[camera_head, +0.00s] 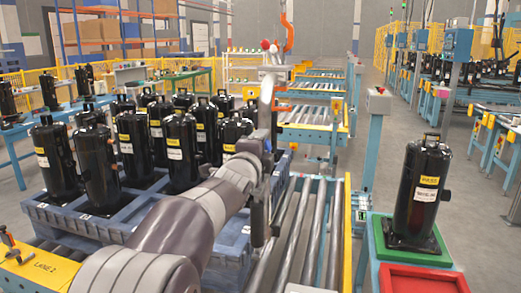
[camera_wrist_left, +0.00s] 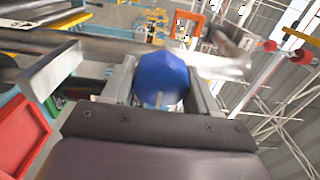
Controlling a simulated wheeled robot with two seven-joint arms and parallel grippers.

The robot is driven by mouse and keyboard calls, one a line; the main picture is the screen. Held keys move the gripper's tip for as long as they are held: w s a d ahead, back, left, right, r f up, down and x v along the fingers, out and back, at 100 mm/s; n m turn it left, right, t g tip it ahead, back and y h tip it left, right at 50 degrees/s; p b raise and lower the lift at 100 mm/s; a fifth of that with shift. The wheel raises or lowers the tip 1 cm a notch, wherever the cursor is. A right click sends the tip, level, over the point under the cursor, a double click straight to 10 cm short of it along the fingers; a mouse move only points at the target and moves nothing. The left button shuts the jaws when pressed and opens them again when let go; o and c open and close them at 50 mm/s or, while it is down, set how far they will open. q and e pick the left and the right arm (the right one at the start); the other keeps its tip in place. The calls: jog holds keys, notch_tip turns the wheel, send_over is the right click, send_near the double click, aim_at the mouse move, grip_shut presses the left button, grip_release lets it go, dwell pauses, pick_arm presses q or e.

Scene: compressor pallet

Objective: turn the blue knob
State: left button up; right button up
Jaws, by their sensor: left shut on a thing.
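The blue knob (camera_wrist_left: 162,76) shows in the left wrist view as a faceted blue piece between the two fingers of my left gripper (camera_wrist_left: 162,90). The fingers are shut on it, one on each side. In the head view my left arm reaches in from the lower left, and its gripper end (camera_head: 266,140) is over the roller conveyor. My right gripper is in neither view.
A blue pallet (camera_head: 60,217) with several black compressors stands left of my arm. One compressor (camera_head: 421,195) stands on a green mat (camera_head: 388,252) at right, beside a red tray (camera_head: 425,281). Rollers (camera_head: 293,230) run underneath my wrist.

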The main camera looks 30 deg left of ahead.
pick_arm(q)
jog(key=o, duration=1)
jog(key=shift+d+r, duration=0.1)
jog(key=shift+s, duration=0.1)
jog(key=shift+s, duration=0.35)
jog(key=b+v, duration=0.1)
jog(key=v, duration=1.1)
jog(key=shift+b, duration=0.4)
